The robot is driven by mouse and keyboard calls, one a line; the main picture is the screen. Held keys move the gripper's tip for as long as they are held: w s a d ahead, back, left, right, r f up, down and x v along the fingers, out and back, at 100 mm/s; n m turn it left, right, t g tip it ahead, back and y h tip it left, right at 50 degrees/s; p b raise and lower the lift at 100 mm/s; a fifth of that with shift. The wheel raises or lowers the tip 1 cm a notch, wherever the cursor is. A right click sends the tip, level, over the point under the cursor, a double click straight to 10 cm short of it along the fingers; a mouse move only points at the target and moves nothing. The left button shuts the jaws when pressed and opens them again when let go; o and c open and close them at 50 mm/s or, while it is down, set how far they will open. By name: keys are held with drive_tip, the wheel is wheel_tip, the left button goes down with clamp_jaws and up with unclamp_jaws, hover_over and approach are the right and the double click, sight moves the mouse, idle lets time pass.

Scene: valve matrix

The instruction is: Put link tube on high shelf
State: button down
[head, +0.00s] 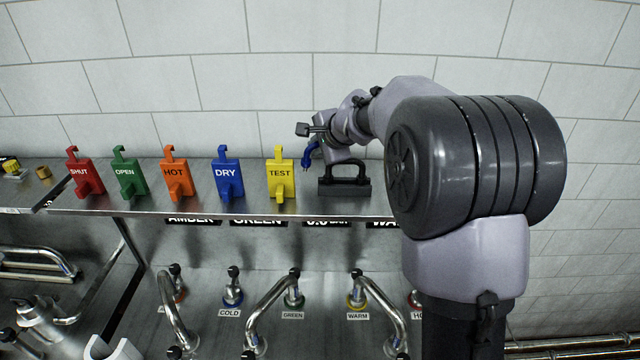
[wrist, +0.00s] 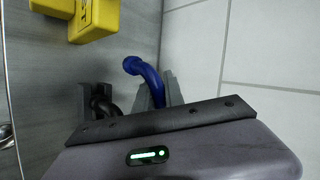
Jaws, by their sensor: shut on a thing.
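The link tube appears to be a blue, bent tube (head: 309,155) held at my gripper, above the right part of the shelf. In the wrist view the blue tube (wrist: 146,75) curves out from between the grey fingers. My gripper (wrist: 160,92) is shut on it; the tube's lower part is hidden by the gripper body. In the head view my gripper (head: 318,148) is small and partly hidden by the wrist. The high shelf (head: 255,205) is a metal ledge along the wall. I cannot tell whether the tube touches it.
On the shelf stand red SHUT (head: 85,178), green OPEN (head: 128,180), orange HOT (head: 177,182), blue DRY (head: 227,182) and yellow TEST (head: 280,181) tags. A dark handled block (head: 345,187) sits right beneath my gripper. Below are valve ports with metal tubes (head: 265,305).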

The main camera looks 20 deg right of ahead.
drive_tip(key=c, duration=1.6)
unclamp_jaws()
drive_tip(key=shift+r, duration=0.1)
drive_tip(key=v, duration=0.8)
drive_tip(key=shift+s+p, duration=0.1)
drive_tip(key=shift+p, duration=0.2)
